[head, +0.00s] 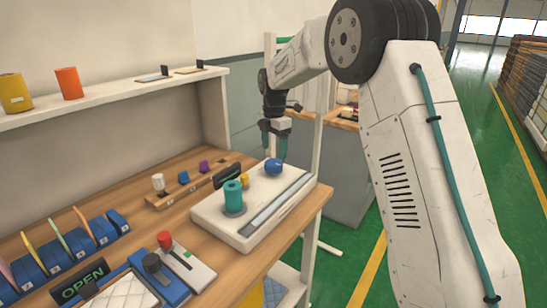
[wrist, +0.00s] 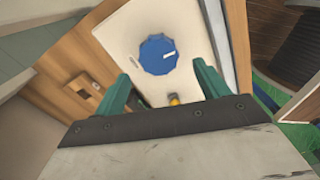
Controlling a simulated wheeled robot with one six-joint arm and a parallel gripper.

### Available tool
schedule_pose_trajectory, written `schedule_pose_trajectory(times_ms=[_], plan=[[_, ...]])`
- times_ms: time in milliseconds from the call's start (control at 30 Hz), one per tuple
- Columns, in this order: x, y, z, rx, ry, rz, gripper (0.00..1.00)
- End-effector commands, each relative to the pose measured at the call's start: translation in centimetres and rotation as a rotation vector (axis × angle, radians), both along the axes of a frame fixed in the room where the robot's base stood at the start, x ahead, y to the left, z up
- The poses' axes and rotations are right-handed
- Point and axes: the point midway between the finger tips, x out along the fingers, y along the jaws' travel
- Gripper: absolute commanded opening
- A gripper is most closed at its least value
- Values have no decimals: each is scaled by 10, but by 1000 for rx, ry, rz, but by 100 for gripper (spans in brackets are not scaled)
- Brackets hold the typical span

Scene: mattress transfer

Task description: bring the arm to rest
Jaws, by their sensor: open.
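My gripper (head: 274,137) hangs above the far end of a white panel (head: 206,221) on the wooden bench. Its two teal fingers are apart in the wrist view (wrist: 162,88), with nothing between them. A blue knob (head: 274,166) with a white mark stands on the panel just below the fingers. It also shows beyond the fingertips in the wrist view (wrist: 158,54). The gripper looks apart from the knob. My white arm reaches in from the right of the head view.
The panel also carries a teal cylinder (head: 233,197), a small yellow peg (head: 245,180) and a grey slot (head: 276,207). A shelf (head: 120,95) with yellow and orange cups runs along the wall. An upright white post (head: 315,150) stands close to the gripper. Green floor lies beyond the bench.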

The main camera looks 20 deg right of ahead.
Motion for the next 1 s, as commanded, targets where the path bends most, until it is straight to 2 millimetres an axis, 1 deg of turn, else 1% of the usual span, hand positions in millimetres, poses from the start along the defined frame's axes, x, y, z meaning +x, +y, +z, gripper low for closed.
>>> schedule_pose_trajectory(times_ms=[33, 100, 200, 700, 767, 867, 967, 1000], plan=[[0, -1, 8, 0, -3, -1, 73], [0, -1, 16, 1, -2, -2, 73], [0, -1, 23, 0, 0, -2, 73], [0, -1, 25, 0, 1, -16, 73], [0, -2, 25, -1, 1, -55, 73], [-2, -2, 22, -1, 7, -180, 73], [-20, -2, 4, -13, 57, -359, 73], [-30, -2, 0, -20, 74, -439, 73]])
